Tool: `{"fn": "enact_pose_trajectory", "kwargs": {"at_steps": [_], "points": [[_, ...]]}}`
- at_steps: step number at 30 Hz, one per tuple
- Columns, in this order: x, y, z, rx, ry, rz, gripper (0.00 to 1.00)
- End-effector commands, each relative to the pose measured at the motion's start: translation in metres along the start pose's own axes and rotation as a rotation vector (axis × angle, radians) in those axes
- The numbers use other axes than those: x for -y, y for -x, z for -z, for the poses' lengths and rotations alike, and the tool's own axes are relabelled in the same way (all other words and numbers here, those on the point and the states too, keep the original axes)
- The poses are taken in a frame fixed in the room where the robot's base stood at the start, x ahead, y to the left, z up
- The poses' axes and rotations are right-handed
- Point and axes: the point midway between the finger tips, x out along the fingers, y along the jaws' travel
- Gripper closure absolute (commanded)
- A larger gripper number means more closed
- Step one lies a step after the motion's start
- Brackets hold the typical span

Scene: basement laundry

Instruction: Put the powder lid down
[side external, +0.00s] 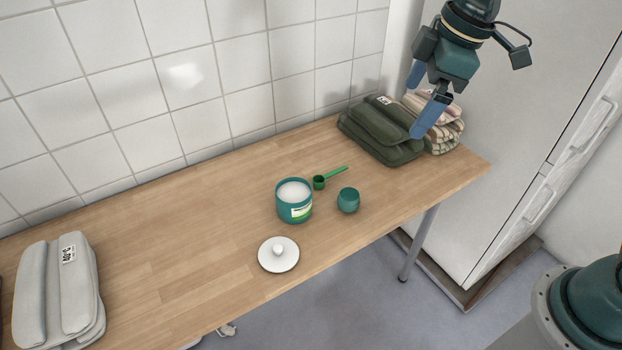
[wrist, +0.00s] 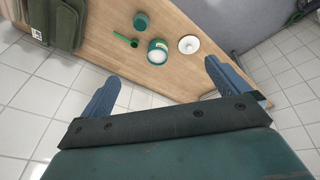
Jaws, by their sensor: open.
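The white powder lid (side external: 278,255) with a round knob lies flat on the wooden table near its front edge; it also shows in the wrist view (wrist: 189,44). The teal powder tub (side external: 294,201) stands open behind it with white powder inside, and shows in the wrist view (wrist: 158,52). My gripper (side external: 422,101) is open and empty, high above the right end of the table, well away from the lid. Its two blue fingers are spread apart in the wrist view (wrist: 158,82).
A green scoop (side external: 320,182) and a small teal cup (side external: 348,200) are right of the tub. A grey folded bundle (side external: 60,290) lies at the left. The tabletop (side external: 185,235) between is clear.

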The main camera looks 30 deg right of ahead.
Motion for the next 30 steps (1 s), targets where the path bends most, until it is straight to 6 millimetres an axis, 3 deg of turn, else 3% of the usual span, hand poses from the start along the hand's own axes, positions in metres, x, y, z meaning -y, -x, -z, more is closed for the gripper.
{"fn": "enact_pose_trajectory", "kwargs": {"at_steps": [6,15,24,30], "points": [[0.011,0.034,-0.046,-0.032,-0.208,-0.060,0.00],[0.036,0.062,-0.109,-0.083,-0.494,-0.132,0.00],[0.063,0.069,-0.161,-0.139,-0.750,-0.190,0.00],[0.072,0.068,-0.176,-0.160,-0.830,-0.206,0.00]]}}
